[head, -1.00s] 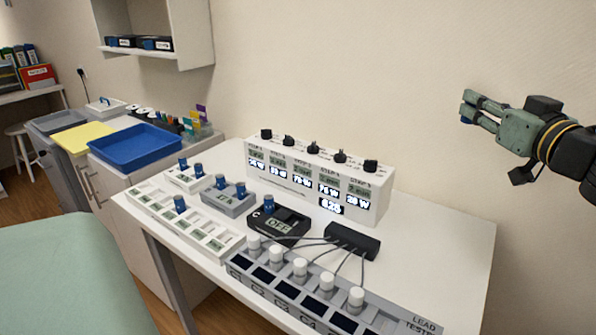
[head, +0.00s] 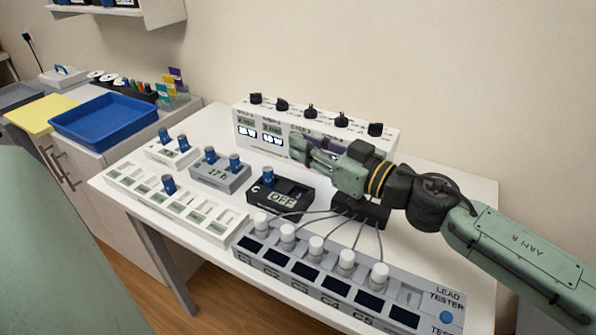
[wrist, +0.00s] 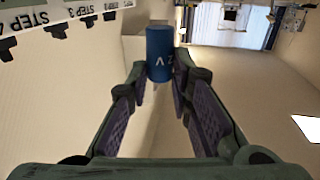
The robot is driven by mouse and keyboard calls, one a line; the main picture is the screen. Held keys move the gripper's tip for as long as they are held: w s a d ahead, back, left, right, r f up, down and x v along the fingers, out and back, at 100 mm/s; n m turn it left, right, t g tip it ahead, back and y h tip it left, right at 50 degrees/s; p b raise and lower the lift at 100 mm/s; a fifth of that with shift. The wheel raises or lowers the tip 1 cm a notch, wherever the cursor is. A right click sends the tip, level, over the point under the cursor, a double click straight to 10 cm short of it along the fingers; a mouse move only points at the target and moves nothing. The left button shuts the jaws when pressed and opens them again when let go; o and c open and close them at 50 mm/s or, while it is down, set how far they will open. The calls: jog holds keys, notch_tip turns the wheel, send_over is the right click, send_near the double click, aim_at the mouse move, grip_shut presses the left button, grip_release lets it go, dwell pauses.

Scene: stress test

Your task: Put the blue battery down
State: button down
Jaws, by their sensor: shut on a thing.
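My gripper (head: 298,148) is shut on a blue battery (wrist: 160,54), which shows between the fingertips in the wrist view with white lettering on it. In the head view that battery is hidden or too small to make out. The gripper is above the table, in front of the white step panel (head: 248,143), and its fingers point left. Other blue batteries stand in the white tray (head: 188,152), the grey holder (head: 222,180), the long white tray (head: 205,215) and the black device marked OFF (head: 285,211).
A grey lead tester (head: 330,290) with several white knobs lies along the table front. A black block (head: 362,212) with cables is below my arm. A blue tray (head: 105,122) and a yellow pad (head: 42,115) are on the cabinet at left. The table's right end is bare.

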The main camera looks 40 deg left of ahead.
notch_tip(320, 180, down, 8)
jog(key=shift+r+p, duration=0.2)
jog(key=shift+p, duration=0.25)
jog(key=shift+f, duration=0.1)
jog(key=shift+f, duration=0.15)
